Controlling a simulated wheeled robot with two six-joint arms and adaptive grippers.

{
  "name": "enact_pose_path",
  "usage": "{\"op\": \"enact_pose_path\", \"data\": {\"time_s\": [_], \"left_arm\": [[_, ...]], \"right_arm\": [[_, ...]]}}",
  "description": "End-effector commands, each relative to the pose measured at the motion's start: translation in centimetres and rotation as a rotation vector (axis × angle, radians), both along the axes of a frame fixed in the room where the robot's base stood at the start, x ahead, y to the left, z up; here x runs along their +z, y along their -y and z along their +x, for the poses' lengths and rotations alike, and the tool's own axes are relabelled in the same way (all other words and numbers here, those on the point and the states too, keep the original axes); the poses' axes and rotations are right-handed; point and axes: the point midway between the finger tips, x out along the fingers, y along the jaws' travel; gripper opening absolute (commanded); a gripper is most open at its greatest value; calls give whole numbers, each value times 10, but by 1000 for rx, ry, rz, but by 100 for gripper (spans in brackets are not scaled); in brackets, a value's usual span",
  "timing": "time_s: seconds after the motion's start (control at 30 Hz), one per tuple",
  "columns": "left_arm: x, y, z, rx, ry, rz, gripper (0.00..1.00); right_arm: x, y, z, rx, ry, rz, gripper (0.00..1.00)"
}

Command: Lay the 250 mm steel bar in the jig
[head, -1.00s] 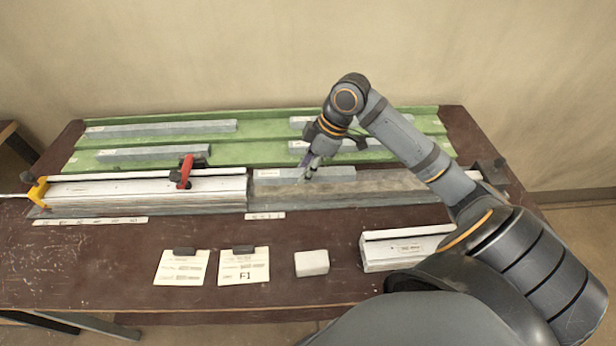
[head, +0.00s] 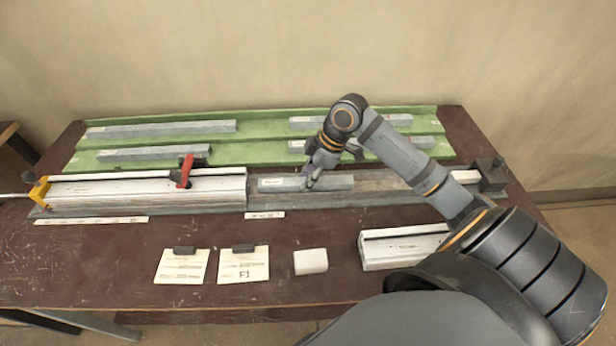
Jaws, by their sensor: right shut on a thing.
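The jig (head: 385,198) is a long grey channel across the table. A white profile (head: 120,189) fills its left part, and its right part is an open trough. My right gripper (head: 309,184) is shut on a short grey steel bar (head: 335,184) with a white label. The bar is level and lies along the trough, just right of the white profile's end. I cannot tell whether it rests on the trough floor. The label's print is too small to read, and the fingers cover part of the bar. My left gripper is not in view.
A green tray (head: 262,150) behind the jig holds several grey bars. A red clamp (head: 185,171) stands over the white profile. In front lie two cards (head: 243,266), a white block (head: 310,262) and a short white profile (head: 400,247). The front left of the table is clear.

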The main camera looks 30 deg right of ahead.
Motion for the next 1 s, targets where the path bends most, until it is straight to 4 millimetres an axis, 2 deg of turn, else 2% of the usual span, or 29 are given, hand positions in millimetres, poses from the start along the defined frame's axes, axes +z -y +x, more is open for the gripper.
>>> {"op": "enact_pose_path", "data": {"time_s": [0.03, 0.07, 0.1, 0.23, 0.83, 1.0], "left_arm": [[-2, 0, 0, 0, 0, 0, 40], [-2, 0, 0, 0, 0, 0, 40], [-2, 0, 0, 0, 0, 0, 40], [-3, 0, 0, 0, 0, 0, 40], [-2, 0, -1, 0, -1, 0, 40], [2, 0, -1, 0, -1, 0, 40]], "right_arm": [[-8, 0, -5, -1, -23, 3, 0], [-9, 0, -5, -2, -24, 3, 0], [-10, 0, -6, -2, -27, 3, 33], [-11, 1, -6, -2, -30, 3, 50], [-8, 2, -5, -4, -25, -4, 50], [11, 6, -5, -5, -20, -9, 50]]}}
